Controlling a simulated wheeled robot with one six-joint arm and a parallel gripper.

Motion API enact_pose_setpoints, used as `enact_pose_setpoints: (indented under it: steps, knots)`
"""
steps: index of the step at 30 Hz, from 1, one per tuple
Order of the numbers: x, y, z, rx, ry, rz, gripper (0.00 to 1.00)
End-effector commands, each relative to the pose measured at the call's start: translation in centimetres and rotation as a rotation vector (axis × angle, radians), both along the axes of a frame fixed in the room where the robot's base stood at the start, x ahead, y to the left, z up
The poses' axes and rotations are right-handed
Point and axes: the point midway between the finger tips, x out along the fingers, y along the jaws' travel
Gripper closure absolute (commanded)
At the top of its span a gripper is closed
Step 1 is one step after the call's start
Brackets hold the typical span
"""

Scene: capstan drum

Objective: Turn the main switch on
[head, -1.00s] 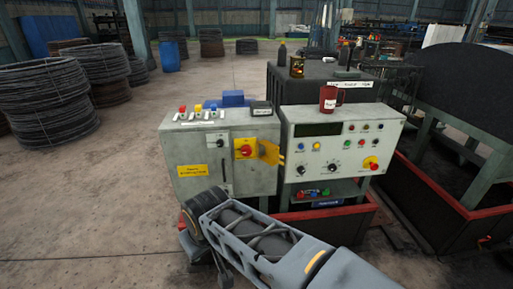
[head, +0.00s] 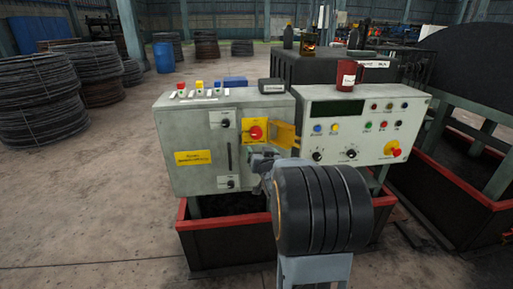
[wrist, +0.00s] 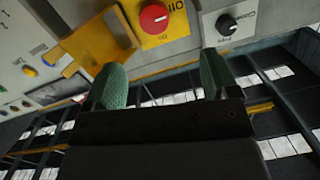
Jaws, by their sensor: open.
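The main switch is a red rotary knob (head: 256,132) on a yellow plate on the front of the left grey cabinet (head: 200,175). A yellow hinged flap (head: 285,134) stands swung out to the right of it. In the wrist view the picture is turned over: the red knob (wrist: 154,18) is at the top and the yellow flap (wrist: 95,48) is to its left. My gripper (wrist: 162,80) is open and empty, its green-padded fingers apart and short of the knob. In the head view my gripper (head: 262,160) is just below the switch, partly hidden by my wrist.
A black knob (head: 226,122) sits left of the switch and another black knob (head: 229,183) sits below. The right console (head: 345,140) has buttons, dials and a red mushroom button (head: 394,149). A red mug (head: 348,74) stands on top. A red-rimmed trough (head: 215,222) lies below.

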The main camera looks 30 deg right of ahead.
Motion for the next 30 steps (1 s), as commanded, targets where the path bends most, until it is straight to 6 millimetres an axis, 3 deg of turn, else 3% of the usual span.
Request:
enact_pose_setpoints:
  steps: [1, 8, 21, 30]
  knots:
    - [0.1, -0.8, -0.8, -0.003, -0.029, -0.005, 0.19]
    - [1.8, -2.4, -0.7, -0.014, -0.088, -0.003, 0.19]
    - [9.4, -5.4, -0.7, -0.014, -0.086, -0.003, 0.19]
    - [12.4, -6.6, -0.6, -0.015, -0.086, -0.003, 0.19]
